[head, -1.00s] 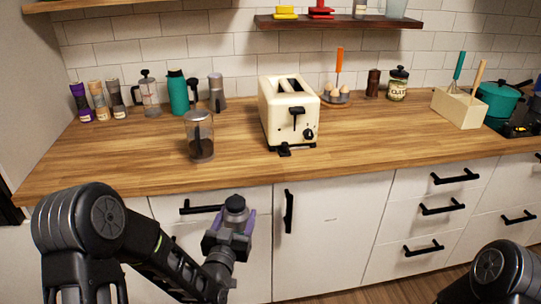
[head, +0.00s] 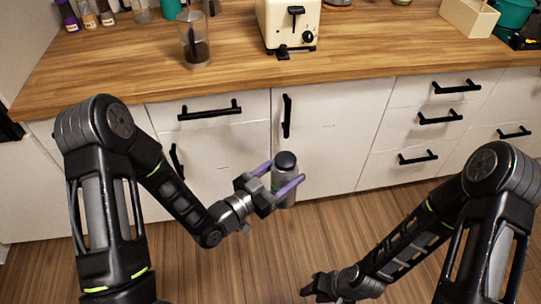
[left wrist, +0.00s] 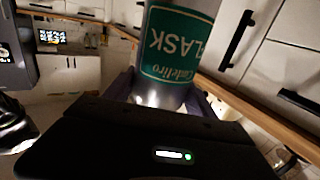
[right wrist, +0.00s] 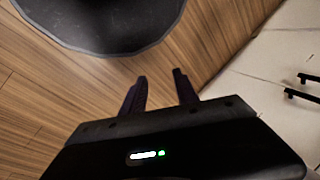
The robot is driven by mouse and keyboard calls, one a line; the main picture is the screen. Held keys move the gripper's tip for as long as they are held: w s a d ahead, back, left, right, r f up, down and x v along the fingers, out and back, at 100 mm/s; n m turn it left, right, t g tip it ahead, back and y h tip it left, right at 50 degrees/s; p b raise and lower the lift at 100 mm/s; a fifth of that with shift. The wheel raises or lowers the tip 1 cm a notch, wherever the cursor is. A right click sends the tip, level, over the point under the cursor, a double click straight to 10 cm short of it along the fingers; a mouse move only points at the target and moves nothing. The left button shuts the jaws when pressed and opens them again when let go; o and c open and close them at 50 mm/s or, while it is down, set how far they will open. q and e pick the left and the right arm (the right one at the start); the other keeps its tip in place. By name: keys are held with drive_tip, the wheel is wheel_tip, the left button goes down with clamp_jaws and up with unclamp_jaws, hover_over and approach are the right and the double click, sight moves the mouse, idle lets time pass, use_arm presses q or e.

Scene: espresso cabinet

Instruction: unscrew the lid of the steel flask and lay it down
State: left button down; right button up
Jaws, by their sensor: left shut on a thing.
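The steel flask (head: 284,196) is a grey bottle with a dark lid (head: 286,159) on top. It is upright in the head view, held in the air in front of the white cabinet doors. My left gripper (head: 286,172) is shut around its upper body, below the lid. The left wrist view shows the flask's grey body (left wrist: 205,55) with a green label (left wrist: 178,45) between the fingers; the lid is out of that view. My right gripper (head: 318,288) is low, below the flask and apart from it. Its fingers (right wrist: 160,88) are open and empty in the right wrist view.
The wooden counter (head: 130,75) lies behind the flask. It carries a cream toaster (head: 288,22), a glass jar with dark contents (head: 196,45) and a light wooden block (head: 468,18). Black handles stick out from the cabinets. The wooden floor (head: 400,205) is clear.

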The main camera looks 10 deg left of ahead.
idle(0.3)
drive_tip(key=shift+o, duration=1.4)
drive_tip(key=shift+w, duration=0.2)
drive_tip(key=o, duration=0.4)
drive_tip(key=w+r, duration=0.1)
drive_tip(key=w, duration=0.2)
drive_tip(key=w+a+r+m, duration=0.1)
drive_tip(key=w, duration=0.3)
drive_tip(key=w+r+m+g, duration=0.1)
drive_tip(key=w, duration=0.2)
drive_tip(key=shift+w+a+r+h, duration=0.15)
drive_tip(key=shift+w+r+h, duration=0.2)
drive_tip(key=shift+h, duration=0.05)
drive_tip(key=shift+c, duration=0.2)
drive_tip(key=w+r+m+h, duration=0.3)
drive_tip(key=w+r, duration=0.6)
drive_tip(key=r, duration=0.1)
drive_tip(key=a+r+m, duration=0.2)
drive_tip(key=a+r, duration=0.1)
drive_tip(key=r, duration=0.5)
drive_tip(key=w+a+r+m, duration=0.1)
drive_tip(key=a+r+m, duration=0.2)
drive_tip(key=r, duration=0.5)
drive_tip(key=w+a+r+m, duration=0.1)
drive_tip(key=a+r, duration=0.3)
drive_tip(key=r, duration=0.4)
drive_tip(key=shift+a+r+m, duration=0.2)
drive_tip(key=shift+r+m, duration=0.1)
drive_tip(key=shift+m, duration=0.4)
drive_tip(key=shift+f, duration=0.2)
